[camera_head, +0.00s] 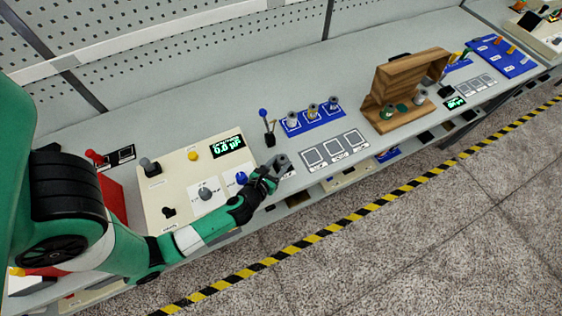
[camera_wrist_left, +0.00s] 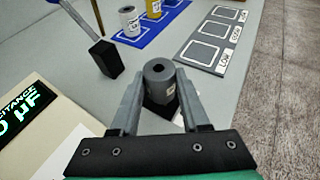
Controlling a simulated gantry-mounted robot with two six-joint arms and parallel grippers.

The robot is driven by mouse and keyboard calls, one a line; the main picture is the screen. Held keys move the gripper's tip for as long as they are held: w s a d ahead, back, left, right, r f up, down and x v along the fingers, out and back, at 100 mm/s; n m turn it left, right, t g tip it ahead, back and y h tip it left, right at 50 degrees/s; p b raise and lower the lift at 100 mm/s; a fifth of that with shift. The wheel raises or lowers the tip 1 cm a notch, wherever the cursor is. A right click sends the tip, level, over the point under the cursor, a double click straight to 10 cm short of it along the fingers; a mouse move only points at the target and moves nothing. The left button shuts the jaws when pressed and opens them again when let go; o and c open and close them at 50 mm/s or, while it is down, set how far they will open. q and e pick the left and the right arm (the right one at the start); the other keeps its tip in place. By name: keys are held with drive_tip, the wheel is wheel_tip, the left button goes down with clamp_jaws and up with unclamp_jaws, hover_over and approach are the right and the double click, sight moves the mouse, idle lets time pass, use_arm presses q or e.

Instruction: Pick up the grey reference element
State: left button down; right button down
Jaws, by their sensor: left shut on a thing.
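The grey reference element (camera_wrist_left: 159,80) is a dark grey cylinder with a hole in its top and a small label on its side. In the left wrist view it stands between the two fingers of my left gripper (camera_wrist_left: 160,108), which is shut on it. In the head view the element (camera_head: 281,161) shows at the tip of my left gripper (camera_head: 272,172), near the table's front edge. Its lower end is partly hidden, so I cannot tell whether it touches the table. My right gripper is not in view.
A white panel with a capacitance display (camera_head: 227,145) and knobs lies left of the gripper. A blue mat (camera_head: 312,122) with several spindles is behind, beside a row of labelled squares (camera_head: 335,150). A wooden stand (camera_head: 411,82) is farther right.

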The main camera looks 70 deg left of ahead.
sight(278, 159)
use_arm(q)
drive_tip(key=r+p, duration=0.2)
drive_tip(key=r, duration=0.1)
drive_tip(key=r+p, duration=0.1)
drive_tip(key=shift+s+d+r, duration=0.2)
drive_tip(key=shift+s+r, duration=0.05)
drive_tip(key=shift+s, duration=0.05)
drive_tip(key=a+r+p+v, duration=0.2)
drive_tip(key=v, duration=1.3)
drive_tip(key=shift+s+r, duration=0.3)
drive_tip(key=shift+r, duration=0.2)
drive_tip(key=shift+d, duration=0.1)
